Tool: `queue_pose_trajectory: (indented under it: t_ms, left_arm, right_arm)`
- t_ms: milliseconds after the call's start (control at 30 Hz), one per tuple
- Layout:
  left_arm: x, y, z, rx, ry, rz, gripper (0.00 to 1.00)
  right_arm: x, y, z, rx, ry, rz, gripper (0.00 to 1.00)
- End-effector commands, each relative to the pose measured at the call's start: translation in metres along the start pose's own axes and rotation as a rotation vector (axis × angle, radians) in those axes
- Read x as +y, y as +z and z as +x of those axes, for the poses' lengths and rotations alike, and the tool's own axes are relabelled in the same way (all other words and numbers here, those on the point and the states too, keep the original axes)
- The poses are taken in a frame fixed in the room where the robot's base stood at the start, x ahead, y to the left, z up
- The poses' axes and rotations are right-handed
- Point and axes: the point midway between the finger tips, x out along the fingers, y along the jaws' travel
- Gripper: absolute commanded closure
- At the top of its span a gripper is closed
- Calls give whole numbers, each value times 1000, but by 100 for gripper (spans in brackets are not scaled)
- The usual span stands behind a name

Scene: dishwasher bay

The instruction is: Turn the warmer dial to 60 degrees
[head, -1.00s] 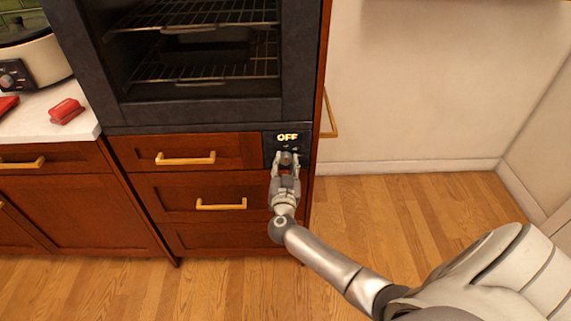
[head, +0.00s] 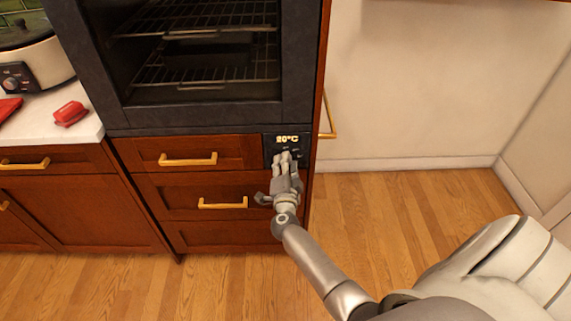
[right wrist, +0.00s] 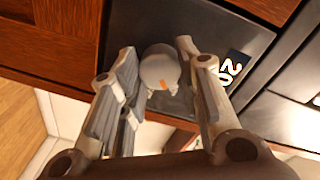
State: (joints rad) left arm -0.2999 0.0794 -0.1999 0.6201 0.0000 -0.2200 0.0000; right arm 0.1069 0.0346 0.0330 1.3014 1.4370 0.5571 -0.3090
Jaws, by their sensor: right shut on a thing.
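The black warmer control panel (head: 269,142) sits below the oven at the right end of the drawer row. Its lit display (head: 287,139) reads 20°C. My right gripper (head: 286,158) is at the panel just under the display, shut on the dial. In the right wrist view the round grey dial (right wrist: 158,68) with an orange mark shows between the two fingers. In the head view the fingers mostly hide the dial. My left gripper is not in view.
The oven (head: 190,115) with wire racks stands open-fronted above the panel. Wooden drawers with gold handles (head: 188,160) lie left of the panel. A white counter (head: 60,137) at the left holds a slow cooker (head: 52,65) and red items. Floor right of the cabinet is clear.

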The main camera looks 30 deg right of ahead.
Motion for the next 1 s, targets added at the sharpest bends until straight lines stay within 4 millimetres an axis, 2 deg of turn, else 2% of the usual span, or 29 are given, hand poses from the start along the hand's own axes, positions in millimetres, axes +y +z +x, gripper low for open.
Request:
queue_pose_trajectory:
  t_ms: [500,733,1000]
  left_arm:
    - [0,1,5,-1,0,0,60]
    - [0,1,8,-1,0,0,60]
    - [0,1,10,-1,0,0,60]
  right_arm:
    - [2,0,0,-29,7,463,92]
    - [2,0,0,-37,9,598,92]
    - [2,0,0,-44,9,675,92]
